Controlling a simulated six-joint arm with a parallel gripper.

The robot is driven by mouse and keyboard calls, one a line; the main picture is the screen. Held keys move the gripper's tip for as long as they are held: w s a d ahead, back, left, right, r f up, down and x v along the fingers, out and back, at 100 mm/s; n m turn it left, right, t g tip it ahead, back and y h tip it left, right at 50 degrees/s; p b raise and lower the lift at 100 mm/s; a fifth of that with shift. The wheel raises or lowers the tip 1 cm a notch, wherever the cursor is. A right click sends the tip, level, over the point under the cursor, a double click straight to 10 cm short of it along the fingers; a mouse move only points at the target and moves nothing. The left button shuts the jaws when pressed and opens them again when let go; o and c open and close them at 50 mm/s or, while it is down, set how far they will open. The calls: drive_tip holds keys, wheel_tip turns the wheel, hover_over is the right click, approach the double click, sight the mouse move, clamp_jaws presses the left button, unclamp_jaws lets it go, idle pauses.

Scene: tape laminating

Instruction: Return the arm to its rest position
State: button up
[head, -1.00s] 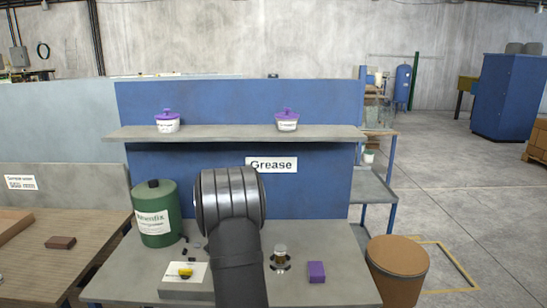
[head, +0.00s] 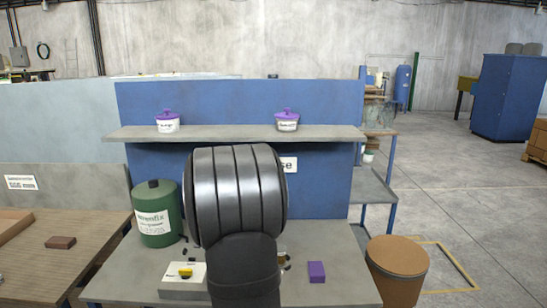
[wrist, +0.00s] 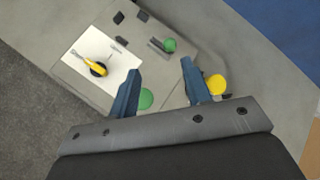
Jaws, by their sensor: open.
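My gripper (wrist: 161,66) shows in the wrist view as two blue fingers, spread apart with nothing held between them. It is over the grey workbench (head: 335,285). In the head view my arm's thick metal joint and dark link fill the middle front and hide the gripper. A small yellow and black item (wrist: 97,67) lies on a white sheet (wrist: 88,58) on a grey block, to the left of the fingers. The yellow item also shows in the head view (head: 186,272).
A green canister (head: 154,215) stands at the bench's back left. A purple block (head: 316,271) lies at the right. A shelf (head: 225,133) with two purple-lidded tubs is behind. A brown drum (head: 397,265) stands right of the bench. Green (wrist: 146,99) and yellow (wrist: 217,84) round items are near the fingers.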

drive_tip(key=shift+v, duration=2)
drive_tip(key=shift+o, duration=0.3)
drive_tip(key=o, duration=1.1)
drive_tip(key=shift+d+f, duration=0.2)
drive_tip(key=shift+d, duration=0.05)
drive_tip(key=shift+c, duration=0.2)
drive_tip(key=shift+o, duration=0.6)
drive_tip(key=d+f+n+h, duration=0.2)
drive_tip(key=d+f+n, duration=0.1)
drive_tip(key=d, duration=0.3)
drive_tip(key=s+d+f+n+t+h, duration=0.1)
drive_tip(key=d+f+n+h, duration=0.1)
drive_tip(key=d+n, duration=0.4)
drive_tip(key=shift+f+n+t, duration=0.3)
drive_tip(key=shift+f, duration=0.6)
drive_tip(key=s+d+f+n+t, duration=0.35)
drive_tip(key=d+n, duration=0.25)
drive_tip(key=n, duration=0.9)
drive_tip(key=shift+g+h, duration=0.25)
drive_tip(key=shift+h, duration=0.05)
drive_tip(key=x, duration=0.8)
drive_tip(key=shift+w+d, duration=0.15)
drive_tip(key=shift+w, duration=0.05)
